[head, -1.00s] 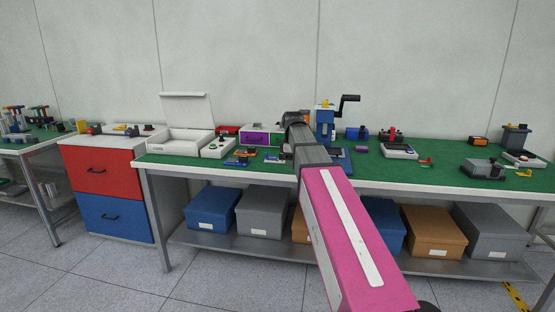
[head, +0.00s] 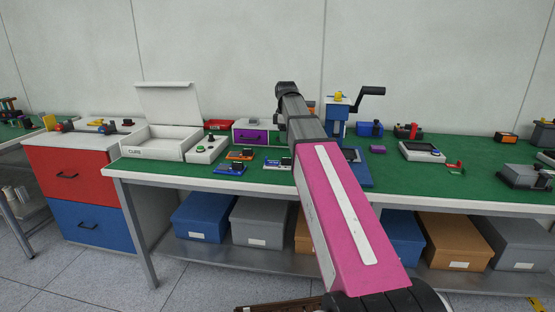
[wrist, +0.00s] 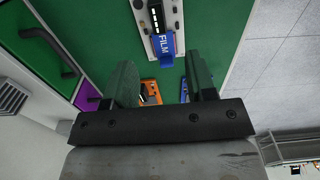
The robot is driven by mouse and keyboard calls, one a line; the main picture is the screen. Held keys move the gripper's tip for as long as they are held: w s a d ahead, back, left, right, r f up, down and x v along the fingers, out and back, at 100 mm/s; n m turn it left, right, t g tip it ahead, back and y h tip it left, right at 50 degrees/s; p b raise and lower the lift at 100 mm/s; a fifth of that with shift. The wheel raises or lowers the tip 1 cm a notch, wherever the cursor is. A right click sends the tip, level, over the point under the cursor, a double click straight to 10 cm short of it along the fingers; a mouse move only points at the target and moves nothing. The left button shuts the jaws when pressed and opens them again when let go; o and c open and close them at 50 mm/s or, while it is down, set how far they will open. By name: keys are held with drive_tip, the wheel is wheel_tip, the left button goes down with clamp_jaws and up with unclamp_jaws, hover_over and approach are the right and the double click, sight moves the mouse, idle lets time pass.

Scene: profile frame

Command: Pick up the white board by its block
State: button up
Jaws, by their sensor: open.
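The white board (head: 271,163) lies on the green bench top, just left of my arm in the head view. A dark block (head: 286,162) stands on its right part. In the wrist view the white board (wrist: 175,14) is at the top, with its black block (wrist: 156,18) and a blue FILM label (wrist: 166,48) on its near end. My gripper (wrist: 159,64) is open and empty, its two green-looking fingers apart below the board in that picture. The gripper itself is hidden in the head view, behind my arm.
An orange board (head: 240,155) and a blue board (head: 230,169) lie left of the white board. Purple (head: 250,137) and green drawers stand behind. A white open-lid box (head: 155,145) and a white button box (head: 205,149) are farther left. A blue crank device (head: 338,118) stands right.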

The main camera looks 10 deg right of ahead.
sight(285, 159)
drive_tip(key=shift+w+f, duration=0.3)
drive_tip(key=shift+w, duration=0.1)
wheel_tip(285, 159, down, 5)
drive_tip(key=shift+r, duration=0.1)
drive_tip(key=f, duration=0.4)
drive_tip(key=shift+s+f, duration=0.1)
drive_tip(key=shift+s, duration=0.25)
drive_tip(key=shift+f, duration=0.65)
clamp_jaws()
